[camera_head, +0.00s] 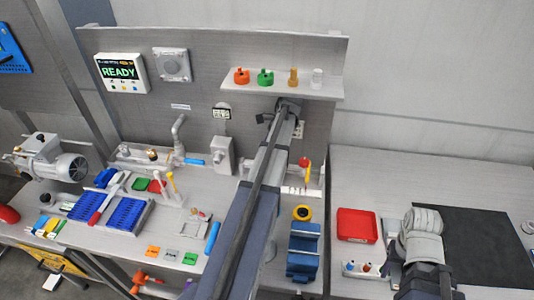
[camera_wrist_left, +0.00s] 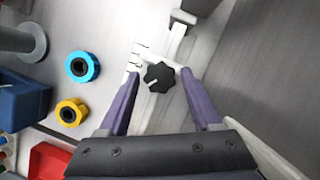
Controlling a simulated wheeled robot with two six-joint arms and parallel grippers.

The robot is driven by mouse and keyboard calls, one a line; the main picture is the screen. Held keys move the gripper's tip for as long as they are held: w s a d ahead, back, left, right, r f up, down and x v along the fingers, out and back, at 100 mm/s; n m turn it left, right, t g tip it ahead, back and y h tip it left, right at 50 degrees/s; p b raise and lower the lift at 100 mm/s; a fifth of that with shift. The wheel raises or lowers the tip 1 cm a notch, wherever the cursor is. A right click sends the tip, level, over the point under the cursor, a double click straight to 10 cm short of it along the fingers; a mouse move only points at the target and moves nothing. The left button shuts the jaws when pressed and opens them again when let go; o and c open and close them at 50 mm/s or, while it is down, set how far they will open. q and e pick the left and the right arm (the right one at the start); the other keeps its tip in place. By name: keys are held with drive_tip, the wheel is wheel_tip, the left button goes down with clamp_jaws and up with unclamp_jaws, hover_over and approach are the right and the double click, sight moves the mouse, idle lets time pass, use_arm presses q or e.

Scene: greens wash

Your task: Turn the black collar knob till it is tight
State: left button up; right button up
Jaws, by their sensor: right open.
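The black collar knob (camera_wrist_left: 158,77) shows in the left wrist view as a lobed knob with a white pointer line, on a pale pipe fitting (camera_wrist_left: 142,110). My left gripper (camera_wrist_left: 163,82) is open, its two purple fingers spread either side of the knob. I see a gap between the knob and each finger; how far along the view they reach is hard to tell. My right gripper (camera_head: 394,256) is low at the right, open, partly hidden by my arm, away from the knob.
A blue ring (camera_wrist_left: 82,66) and a yellow ring (camera_wrist_left: 71,112) lie beside the knob. A blue block (camera_head: 303,250) and red tray (camera_head: 357,225) stand right of my left arm. A black mat (camera_head: 480,250) lies far right. A shelf (camera_head: 285,84) holds several coloured caps. The panel (camera_head: 121,73) reads READY.

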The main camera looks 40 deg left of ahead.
use_arm(q)
drive_tip(key=shift+o, duration=0.9)
